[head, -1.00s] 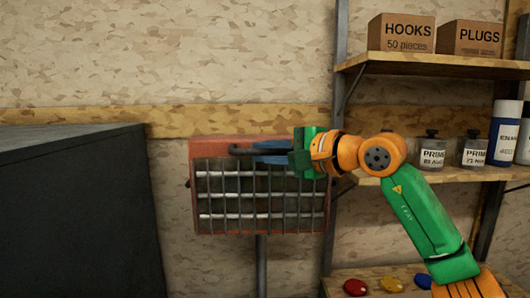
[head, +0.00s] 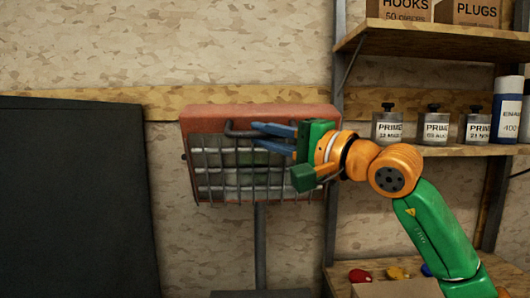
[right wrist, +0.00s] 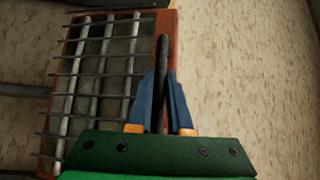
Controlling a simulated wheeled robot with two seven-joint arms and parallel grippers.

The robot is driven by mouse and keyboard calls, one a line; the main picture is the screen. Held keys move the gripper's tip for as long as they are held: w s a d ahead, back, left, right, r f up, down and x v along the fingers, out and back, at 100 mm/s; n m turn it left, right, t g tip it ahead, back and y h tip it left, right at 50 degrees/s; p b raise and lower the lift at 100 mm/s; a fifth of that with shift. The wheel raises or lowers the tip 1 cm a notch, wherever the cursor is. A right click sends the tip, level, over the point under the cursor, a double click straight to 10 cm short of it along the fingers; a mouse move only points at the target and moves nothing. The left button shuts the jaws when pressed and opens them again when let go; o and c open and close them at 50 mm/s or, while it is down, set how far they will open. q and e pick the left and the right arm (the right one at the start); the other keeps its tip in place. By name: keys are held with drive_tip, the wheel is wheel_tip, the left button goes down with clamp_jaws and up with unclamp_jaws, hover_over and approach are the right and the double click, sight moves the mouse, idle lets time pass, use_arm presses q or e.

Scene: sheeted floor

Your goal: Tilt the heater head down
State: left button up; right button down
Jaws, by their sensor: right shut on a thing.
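The heater head (head: 205,120) is a red box with a dark wire grille over pale bars. It sits on a grey post (head: 260,245) against the wall, with its red top visible and its grille face angled somewhat downward. A dark bar handle (head: 232,131) runs along the upper front of the grille. My right gripper (head: 258,137) reaches in from the right and its blue fingers are shut on the handle. In the right wrist view, the handle (right wrist: 162,65) lies between the two fingers (right wrist: 161,88). My left gripper is out of view.
A large dark box-like block (head: 75,200) stands at the left. Shelves (head: 430,42) at the right hold cardboard boxes (head: 476,12), primer cans (head: 388,126) and a blue-white can (head: 508,110). A cardboard box (head: 398,288) and coloured pieces (head: 360,275) are low at the right.

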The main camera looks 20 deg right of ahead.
use_arm(q)
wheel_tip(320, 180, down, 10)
drive_tip(key=b, duration=0.8)
use_arm(e)
wheel_tip(320, 180, down, 7)
drive_tip(key=s+n+t+y, duration=0.1)
drive_tip(key=n+y, duration=0.2)
drive_tip(key=n, duration=0.2)
drive_tip(key=shift+s+a+t+y, duration=0.2)
drive_tip(key=shift+s+t+y, duration=0.05)
drive_tip(key=shift+t+y, duration=0.15)
drive_tip(key=shift+f, duration=0.15)
drive_tip(key=c, duration=1.1)
unclamp_jaws()
drive_tip(key=shift+o, duration=1.3)
drive_tip(key=shift+w, duration=0.15)
